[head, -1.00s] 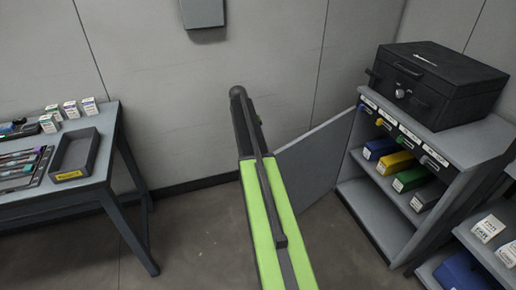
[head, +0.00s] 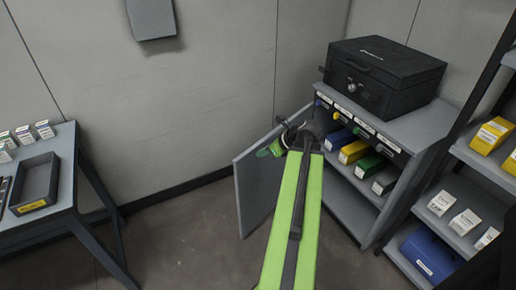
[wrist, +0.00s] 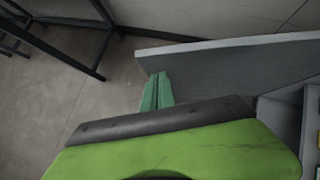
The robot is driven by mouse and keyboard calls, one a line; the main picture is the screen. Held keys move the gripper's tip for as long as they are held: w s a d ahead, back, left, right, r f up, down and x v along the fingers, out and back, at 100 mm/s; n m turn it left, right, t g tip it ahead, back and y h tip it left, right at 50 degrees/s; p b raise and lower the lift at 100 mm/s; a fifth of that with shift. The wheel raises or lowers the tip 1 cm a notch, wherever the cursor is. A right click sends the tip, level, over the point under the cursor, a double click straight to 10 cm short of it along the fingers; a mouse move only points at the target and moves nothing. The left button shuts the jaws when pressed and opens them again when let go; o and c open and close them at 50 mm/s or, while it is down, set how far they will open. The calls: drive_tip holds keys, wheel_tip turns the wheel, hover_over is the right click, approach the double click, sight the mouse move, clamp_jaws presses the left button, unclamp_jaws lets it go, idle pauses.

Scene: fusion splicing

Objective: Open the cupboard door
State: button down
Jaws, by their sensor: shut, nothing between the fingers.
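The cupboard (head: 385,196) stands at the right in the head view with its front uncovered and its shelves showing. Its grey door (head: 255,190) stands well open, out to the left of the cupboard; the panel also shows in the wrist view (wrist: 230,62). My gripper (head: 264,153) is shut and empty, near the upper part of the door. In the wrist view its green fingers (wrist: 157,88) lie close beside the panel. I cannot tell whether they touch it. My arm hides part of the door and the cupboard's lower left side.
A black case (head: 385,75) sits on the cupboard top. Yellow (head: 354,151) and other coloured boxes lie on its shelf. A shelf rack (head: 470,205) stands at right. A table (head: 60,200) with a dark tray (head: 35,182) is at left. Floor between table and door is clear.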

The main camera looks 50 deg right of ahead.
drive_tip(key=s+d+r+m+h, duration=0.1)
drive_tip(key=s+d+r, duration=0.1)
drive_tip(key=s+d, duration=0.3)
drive_tip(key=b, duration=0.7)
approach(253, 152)
drive_tip(key=shift+t, duration=0.3)
drive_tip(key=x, duration=0.3)
drive_tip(key=f+x, duration=0.1)
drive_tip(key=x, duration=0.1)
drive_tip(key=shift+s, duration=0.35)
drive_tip(key=shift+w, duration=0.5)
